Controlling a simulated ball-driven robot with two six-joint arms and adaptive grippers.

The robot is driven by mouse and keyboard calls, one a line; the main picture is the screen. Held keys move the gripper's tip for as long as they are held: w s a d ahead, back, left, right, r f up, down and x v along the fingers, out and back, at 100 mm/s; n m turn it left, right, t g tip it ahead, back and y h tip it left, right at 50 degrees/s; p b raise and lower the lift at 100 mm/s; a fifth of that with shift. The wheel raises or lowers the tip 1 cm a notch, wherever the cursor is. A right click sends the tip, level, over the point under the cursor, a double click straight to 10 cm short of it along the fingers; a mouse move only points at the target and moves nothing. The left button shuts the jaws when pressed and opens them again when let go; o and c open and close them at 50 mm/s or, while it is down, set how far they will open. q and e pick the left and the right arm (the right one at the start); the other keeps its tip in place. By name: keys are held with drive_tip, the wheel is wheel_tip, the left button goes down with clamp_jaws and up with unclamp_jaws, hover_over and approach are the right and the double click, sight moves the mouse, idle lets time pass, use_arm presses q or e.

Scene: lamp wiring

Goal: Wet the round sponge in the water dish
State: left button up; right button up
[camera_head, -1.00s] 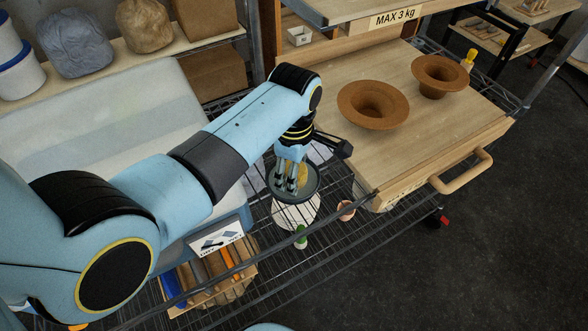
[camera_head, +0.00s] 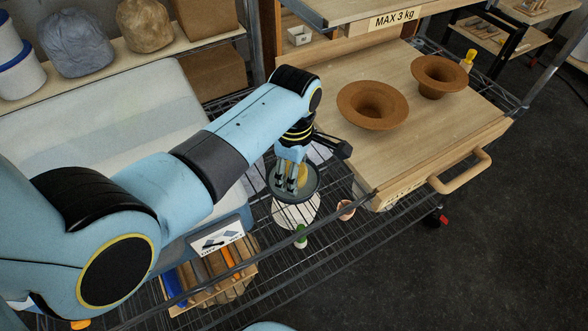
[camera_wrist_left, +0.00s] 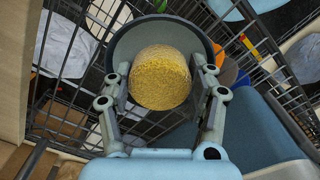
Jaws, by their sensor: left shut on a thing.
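The round yellow sponge (camera_wrist_left: 160,77) is between the fingers of my left gripper (camera_wrist_left: 162,88), which is shut on it. In the head view my left gripper (camera_head: 287,186) points down over the dark round water dish (camera_head: 308,192), and the sponge is mostly hidden behind the fingers. In the left wrist view the dish's rim (camera_wrist_left: 122,48) shows behind and around the sponge. I cannot tell whether the sponge touches the water or the dish's bottom. My right gripper is not in view.
The dish is at a wire shelf (camera_head: 330,215). A wooden board with a handle (camera_head: 465,172) stands to the right, bearing two brown flared pots (camera_head: 373,106) (camera_head: 439,75). A small sign (camera_head: 217,237) and a tool box (camera_head: 212,275) are at the lower left.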

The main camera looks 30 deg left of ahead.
use_arm(q)
drive_tip(key=shift+s, duration=0.1)
wheel_tip(320, 180, up, 2)
drive_tip(key=shift+r+p, duration=0.15)
drive_tip(key=shift+p, duration=1)
drive_tip(key=shift+r, duration=2.3)
drive_tip(key=shift+d, duration=0.1)
